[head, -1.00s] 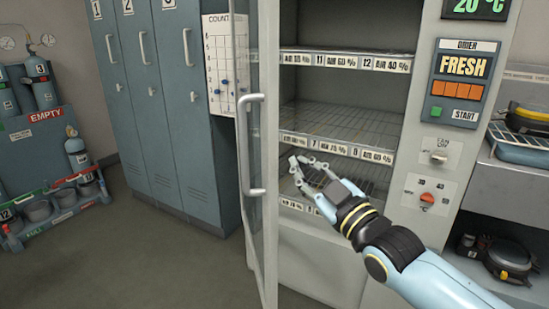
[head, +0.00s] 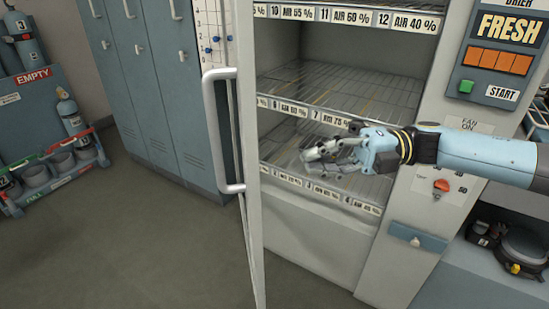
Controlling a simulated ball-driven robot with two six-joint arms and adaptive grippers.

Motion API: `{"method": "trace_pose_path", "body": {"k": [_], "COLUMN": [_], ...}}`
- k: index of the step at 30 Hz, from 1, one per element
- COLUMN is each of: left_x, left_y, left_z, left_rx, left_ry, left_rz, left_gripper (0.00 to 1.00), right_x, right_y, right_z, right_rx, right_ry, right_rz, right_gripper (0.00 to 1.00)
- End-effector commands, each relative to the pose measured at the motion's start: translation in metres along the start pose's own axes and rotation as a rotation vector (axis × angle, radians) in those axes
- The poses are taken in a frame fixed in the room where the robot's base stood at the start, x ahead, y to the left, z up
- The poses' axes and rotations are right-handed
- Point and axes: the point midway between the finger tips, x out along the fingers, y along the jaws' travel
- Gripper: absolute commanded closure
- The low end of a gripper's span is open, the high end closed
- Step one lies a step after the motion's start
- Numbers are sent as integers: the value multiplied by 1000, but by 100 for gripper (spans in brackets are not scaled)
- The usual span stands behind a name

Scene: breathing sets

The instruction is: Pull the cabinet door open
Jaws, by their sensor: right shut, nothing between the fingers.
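The cabinet door (head: 247,150) stands swung open toward me, seen nearly edge-on at the left of the drying cabinet (head: 310,225). Its pale vertical bar handle (head: 222,132) is on the left side of the door. The wire shelves inside are exposed and look empty. My right gripper (head: 312,162) is shut with nothing in it. It is in front of the lower shelf opening, to the right of the door and apart from the handle. My left gripper is not in view.
Grey-blue lockers (head: 165,85) stand left of the door. A rack with air cylinders (head: 72,118) and buckets is at far left. The floor (head: 130,240) ahead is clear.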

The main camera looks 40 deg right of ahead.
Motion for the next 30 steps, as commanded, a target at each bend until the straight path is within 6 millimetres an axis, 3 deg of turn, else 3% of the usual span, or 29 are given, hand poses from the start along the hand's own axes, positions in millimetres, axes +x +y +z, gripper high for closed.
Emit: {"method": "trace_pose_path", "body": {"k": [6, 12, 30], "left_x": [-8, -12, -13], "left_y": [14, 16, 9], "left_z": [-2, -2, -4], "left_rx": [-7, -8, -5], "left_ry": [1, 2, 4], "left_rz": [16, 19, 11], "left_gripper": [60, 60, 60], "right_x": [44, 66, 79], "right_y": [3, 2, 2], "right_z": [0, 0, -1], "right_rx": [-1, 0, 1], "right_ry": [-2, -1, -10], "right_rz": [6, 3, 5], "right_gripper": [100, 100, 100]}}
